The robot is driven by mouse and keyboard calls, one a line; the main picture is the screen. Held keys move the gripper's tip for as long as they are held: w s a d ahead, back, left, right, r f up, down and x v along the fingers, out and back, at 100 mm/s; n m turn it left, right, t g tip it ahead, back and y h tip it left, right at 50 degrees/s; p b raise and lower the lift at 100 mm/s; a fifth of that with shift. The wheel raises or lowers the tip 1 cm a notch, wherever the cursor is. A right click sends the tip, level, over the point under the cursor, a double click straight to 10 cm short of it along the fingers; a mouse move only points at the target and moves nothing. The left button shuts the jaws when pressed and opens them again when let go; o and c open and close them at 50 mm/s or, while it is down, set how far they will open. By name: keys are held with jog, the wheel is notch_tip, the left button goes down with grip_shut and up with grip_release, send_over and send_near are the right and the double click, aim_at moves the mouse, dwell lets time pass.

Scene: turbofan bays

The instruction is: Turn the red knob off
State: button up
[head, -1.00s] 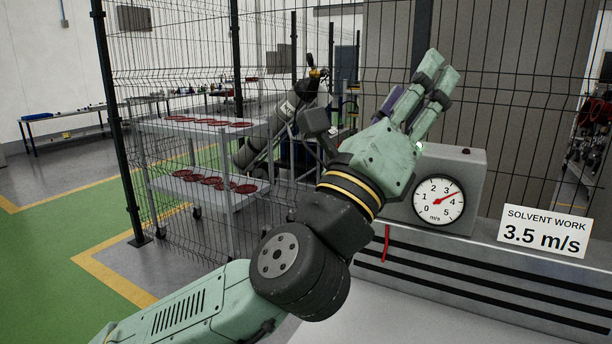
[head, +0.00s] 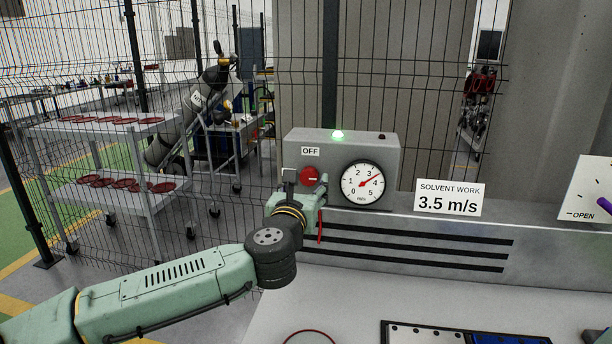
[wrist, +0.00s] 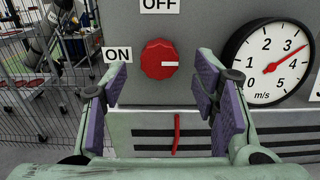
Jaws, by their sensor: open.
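The red knob (wrist: 159,59) sits on the front of a grey control box (head: 290,147). Its white mark points right in the wrist view. The OFF label (wrist: 160,5) is above it and the ON label (wrist: 117,53) to its left. In the head view the knob (head: 309,176) shows just above my gripper (head: 308,186), which hides part of the box. In the wrist view my gripper (wrist: 162,77) is open, with purple-padded fingers left and right of the knob and visible gaps. I cannot tell how far the fingertips are from the panel.
The dial (head: 362,183) reads about 3.5 m/s; a sign (head: 447,198) says SOLVENT WORK 3.5 m/s. A red strap (wrist: 176,133) hangs below the knob. Wire fencing stands behind.

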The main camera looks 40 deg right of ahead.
aim_at(309, 176)
jog(key=shift+x, duration=1.15)
jog(key=shift+c, duration=0.5)
jog(key=c, duration=1.1)
jog(key=shift+o, duration=0.2)
